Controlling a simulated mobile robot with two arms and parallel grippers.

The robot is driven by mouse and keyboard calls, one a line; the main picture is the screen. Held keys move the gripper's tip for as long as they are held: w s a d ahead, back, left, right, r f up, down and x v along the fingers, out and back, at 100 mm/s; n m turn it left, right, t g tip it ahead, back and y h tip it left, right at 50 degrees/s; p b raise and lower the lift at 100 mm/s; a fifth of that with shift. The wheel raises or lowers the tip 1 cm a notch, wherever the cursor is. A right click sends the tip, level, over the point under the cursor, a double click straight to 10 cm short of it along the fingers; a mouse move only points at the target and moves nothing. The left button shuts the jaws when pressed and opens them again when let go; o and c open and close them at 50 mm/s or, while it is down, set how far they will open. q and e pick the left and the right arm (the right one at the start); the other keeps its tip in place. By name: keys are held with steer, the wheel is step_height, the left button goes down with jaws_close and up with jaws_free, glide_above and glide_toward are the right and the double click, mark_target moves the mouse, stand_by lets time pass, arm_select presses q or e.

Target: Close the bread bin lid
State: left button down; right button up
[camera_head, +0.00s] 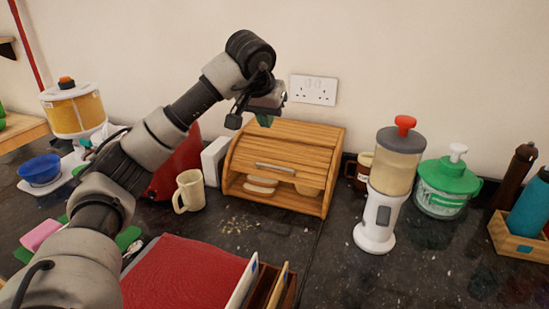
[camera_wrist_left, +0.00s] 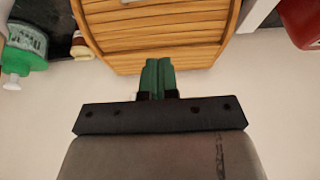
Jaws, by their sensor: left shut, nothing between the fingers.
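The wooden bread bin (camera_head: 318,195) stands against the wall in the head view. Its slatted roll-top lid (camera_head: 285,150) has a metal handle (camera_head: 275,168) along its front edge. Below the handle the bin is partly open and bread (camera_head: 261,185) shows inside. My left gripper (camera_head: 264,120) is above the top rear of the bin, its green fingers pointing down. In the left wrist view the fingers (camera_wrist_left: 158,74) are together and empty, at the edge of the bin's top; contact cannot be told. My right gripper is out of view.
A cream mug (camera_head: 189,191) stands left of the bin, and a dark mug (camera_head: 360,170) and a tall dispenser (camera_head: 385,190) stand right. Crumbs lie on the granite before the bin. A red board (camera_head: 185,275) is at the front.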

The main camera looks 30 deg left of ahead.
arm_select(q)
glide_above(271, 166)
steer(key=w, duration=0.1)
step_height(271, 166, down, 8)
steer(key=shift+s+a+f+p, duration=0.15)
steer(key=shift+f+p, duration=0.15)
steer(key=shift+f, duration=0.3)
steer(key=shift+s+d+f+p, duration=0.1)
steer(key=shift+f+p, duration=0.15)
steer(key=shift+f, duration=0.3)
steer(key=shift+s+f, duration=0.25)
steer(key=shift+f, duration=0.4)
